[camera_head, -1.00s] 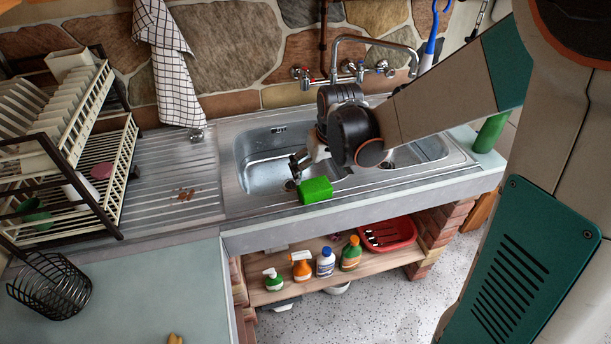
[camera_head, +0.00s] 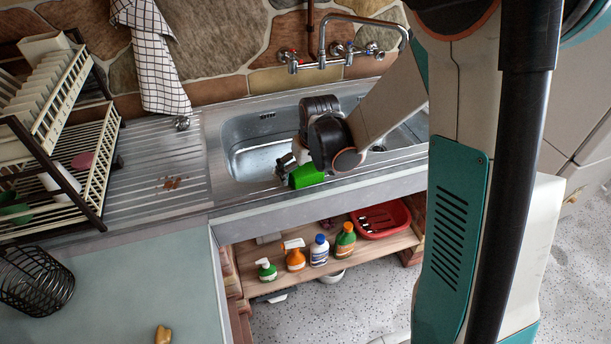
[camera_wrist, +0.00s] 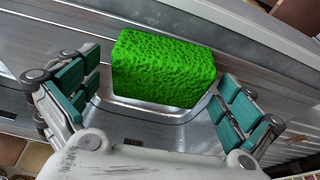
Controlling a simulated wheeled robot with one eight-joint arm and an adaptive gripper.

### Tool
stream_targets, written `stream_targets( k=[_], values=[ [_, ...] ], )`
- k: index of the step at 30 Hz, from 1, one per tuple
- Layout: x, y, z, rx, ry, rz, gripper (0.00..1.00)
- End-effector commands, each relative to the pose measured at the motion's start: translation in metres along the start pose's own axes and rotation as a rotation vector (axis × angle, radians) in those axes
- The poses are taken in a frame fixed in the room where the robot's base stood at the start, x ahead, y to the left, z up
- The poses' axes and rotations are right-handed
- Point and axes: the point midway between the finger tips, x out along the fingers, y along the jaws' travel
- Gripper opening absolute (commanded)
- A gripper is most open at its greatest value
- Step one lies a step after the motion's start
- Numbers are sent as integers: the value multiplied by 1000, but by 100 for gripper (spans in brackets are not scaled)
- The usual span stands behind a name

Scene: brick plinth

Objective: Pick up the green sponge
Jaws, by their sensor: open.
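The green sponge (camera_head: 306,176) sits at the front rim of the metal sink (camera_head: 262,141), partly hidden by my gripper in the head view. In the wrist view the sponge (camera_wrist: 163,68) is a bright green block with a rough surface. My gripper (camera_wrist: 160,95) is open, with one teal-padded finger to the left of the sponge and one to the right. A gap shows between each finger and the sponge. In the head view my gripper (camera_head: 287,168) is at the sponge's left side, low over the sink edge.
A tap (camera_head: 350,45) rises behind the sink. A dish rack (camera_head: 60,130) stands at the left and a black wire basket (camera_head: 36,282) at lower left. Several bottles (camera_head: 319,250) and a red tray (camera_head: 381,219) are on the shelf below. The drainboard (camera_head: 165,165) is mostly clear.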

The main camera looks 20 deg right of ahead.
Motion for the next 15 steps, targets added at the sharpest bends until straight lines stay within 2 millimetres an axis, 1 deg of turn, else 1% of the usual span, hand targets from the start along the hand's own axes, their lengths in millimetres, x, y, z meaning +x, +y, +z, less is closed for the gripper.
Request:
stream_targets(
  k=[2,3,6,9,15],
  values=[
    [-1,0,0,0,0,0,100],
    [-1,0,0,0,0,0,98],
    [-1,0,0,0,0,0,76],
    [-1,0,0,0,0,0,60],
    [-1,0,0,0,0,0,60]
  ],
)
